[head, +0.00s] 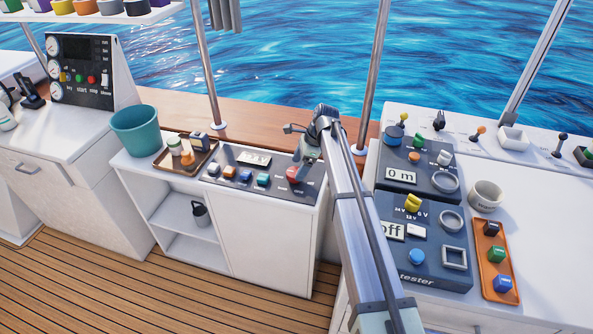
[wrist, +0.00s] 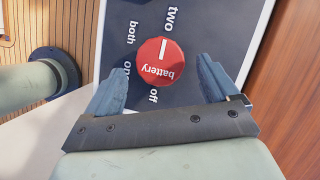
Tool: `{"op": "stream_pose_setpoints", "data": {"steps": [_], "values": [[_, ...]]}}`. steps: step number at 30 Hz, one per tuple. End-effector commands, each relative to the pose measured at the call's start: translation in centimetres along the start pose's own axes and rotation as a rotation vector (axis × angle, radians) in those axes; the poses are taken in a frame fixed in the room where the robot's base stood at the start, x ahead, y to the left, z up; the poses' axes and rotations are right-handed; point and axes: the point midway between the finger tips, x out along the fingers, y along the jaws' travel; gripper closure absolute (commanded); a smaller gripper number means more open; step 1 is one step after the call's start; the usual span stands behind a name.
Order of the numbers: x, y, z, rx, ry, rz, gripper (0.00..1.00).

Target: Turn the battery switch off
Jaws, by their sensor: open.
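The battery switch is a round red knob (wrist: 160,62) with a white line, on a dark panel with the labels "two", "both", "one" and "off". In the wrist view the line points up, about toward "two". My gripper (wrist: 162,72) is open, with one blue-grey finger on each side of the knob and gaps between. I cannot tell how high the fingertips are above the panel. In the head view the red knob (head: 293,174) is at the panel's right end, partly behind my gripper (head: 304,168).
The panel (head: 232,158) also carries several coloured knobs left of the switch. A tray (head: 205,152) with small items and a teal bucket (head: 135,132) stand further left.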

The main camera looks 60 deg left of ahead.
Motion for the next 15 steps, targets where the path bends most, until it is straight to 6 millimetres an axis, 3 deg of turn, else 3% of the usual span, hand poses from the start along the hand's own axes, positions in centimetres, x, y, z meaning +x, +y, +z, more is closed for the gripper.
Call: {"op": "stream_pose_setpoints", "data": {"steps": [6, 15], "values": [[2.2, 0.0, 0.0, 0.000, 0.000, 0.000, 0.12], [2.8, 0.0, 0.0, 0.000, 0.000, 0.000, 0.12]]}}
